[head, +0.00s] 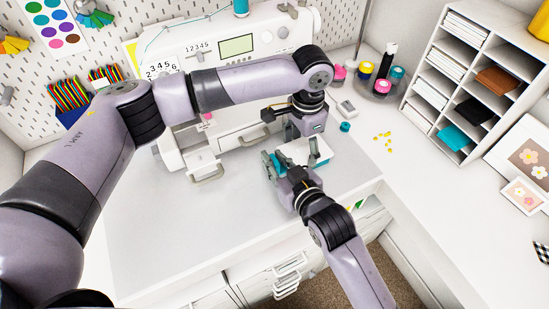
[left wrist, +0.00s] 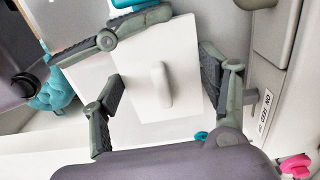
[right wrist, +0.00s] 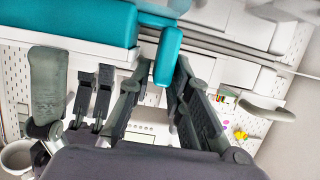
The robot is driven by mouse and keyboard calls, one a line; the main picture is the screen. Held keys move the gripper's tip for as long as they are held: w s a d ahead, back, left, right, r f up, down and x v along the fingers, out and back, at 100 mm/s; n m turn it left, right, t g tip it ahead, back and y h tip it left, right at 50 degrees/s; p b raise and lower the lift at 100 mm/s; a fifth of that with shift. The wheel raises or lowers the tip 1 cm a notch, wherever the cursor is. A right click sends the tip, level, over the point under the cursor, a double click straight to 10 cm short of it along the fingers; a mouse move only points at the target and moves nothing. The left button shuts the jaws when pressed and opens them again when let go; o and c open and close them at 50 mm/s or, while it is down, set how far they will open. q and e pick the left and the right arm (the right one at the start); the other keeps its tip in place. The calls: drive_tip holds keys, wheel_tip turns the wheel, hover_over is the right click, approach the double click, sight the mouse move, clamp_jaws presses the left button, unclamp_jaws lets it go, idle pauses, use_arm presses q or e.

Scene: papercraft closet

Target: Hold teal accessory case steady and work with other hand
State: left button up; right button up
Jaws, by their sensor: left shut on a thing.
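The teal accessory case (head: 320,164), with a pale top, sits on the grey work surface in the head view. My left gripper (head: 304,142) reaches down onto its far side. In the left wrist view my left gripper (left wrist: 165,95) is shut on the case, its fingers on either side of a white panel (left wrist: 145,100) with a raised white handle (left wrist: 161,85). My right gripper (head: 286,168) is at the near left side. In the right wrist view my right gripper (right wrist: 158,85) is open around a teal tab (right wrist: 168,55). Contact with the tab is unclear. The teal body (right wrist: 70,22) lies beyond.
A white machine (head: 225,75) with a small screen stands close behind. Several paint jars (head: 383,86), a small teal jar (head: 345,127) and yellow bits (head: 383,138) lie to the right. A white cubby shelf (head: 470,75) stands farther right. The grey surface (head: 170,240) at front left is clear.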

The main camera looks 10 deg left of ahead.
drive_tip(key=shift+w+a+f, duration=0.1)
drive_tip(key=shift+w+a, duration=0.1)
drive_tip(key=shift+w, duration=0.1)
drive_tip(key=shift+c, duration=0.3)
clamp_jaws()
drive_tip(key=shift+o, duration=1.2)
unclamp_jaws()
drive_tip(key=shift+c, duration=0.5)
clamp_jaws()
